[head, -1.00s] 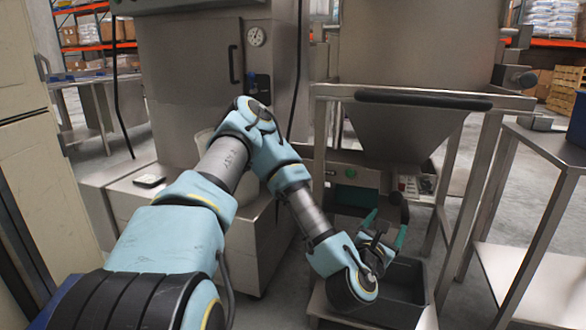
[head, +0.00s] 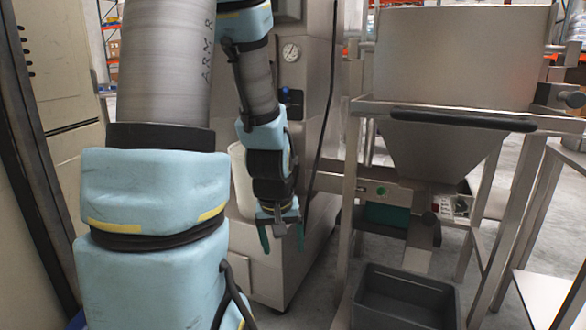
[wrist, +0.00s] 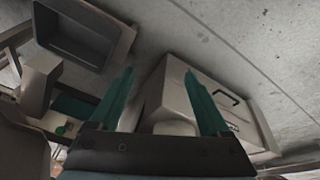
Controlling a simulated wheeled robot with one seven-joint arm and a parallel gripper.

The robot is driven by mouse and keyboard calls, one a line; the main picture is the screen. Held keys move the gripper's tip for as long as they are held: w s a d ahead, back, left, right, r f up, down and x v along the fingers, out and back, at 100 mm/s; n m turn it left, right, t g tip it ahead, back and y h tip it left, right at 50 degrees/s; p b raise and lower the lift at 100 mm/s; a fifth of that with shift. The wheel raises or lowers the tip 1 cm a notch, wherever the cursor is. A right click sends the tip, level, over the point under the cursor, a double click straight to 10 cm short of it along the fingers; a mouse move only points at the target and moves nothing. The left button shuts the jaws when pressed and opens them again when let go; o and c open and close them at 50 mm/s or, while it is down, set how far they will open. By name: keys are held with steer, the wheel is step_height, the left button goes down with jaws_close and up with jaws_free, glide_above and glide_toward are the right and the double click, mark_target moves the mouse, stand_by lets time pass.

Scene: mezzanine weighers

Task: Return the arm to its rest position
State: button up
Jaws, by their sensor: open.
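My gripper (head: 283,236) hangs at the end of my arm, pointing down, in front of the steel cabinet in the head view. Its two green fingers stand apart with nothing between them. The wrist view also shows my gripper (wrist: 165,100) with its fingers spread and empty. My arm is raised, with its upper links rising out of the top of the head view. Part of the elbow is out of the frame.
A dark grey bin (head: 406,296) sits low at the front right, below the steel hopper (head: 445,145) and its frame. The steel cabinet (head: 300,120) with a gauge stands behind my gripper. A steel side table (head: 545,290) is at the right edge. A beige cabinet (head: 60,110) stands close on the left. Bare floor shows in the wrist view.

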steer(key=s+a+r+m+g, duration=0.1)
steer(key=s+a+r, duration=0.4)
step_height(320, 180, up, 25)
steer(key=p, duration=2.6)
steer(key=shift+w+d+f+y, duration=0.2)
steer(key=shift+w+d+y, duration=0.05)
steer(key=shift+w+y, duration=0.05)
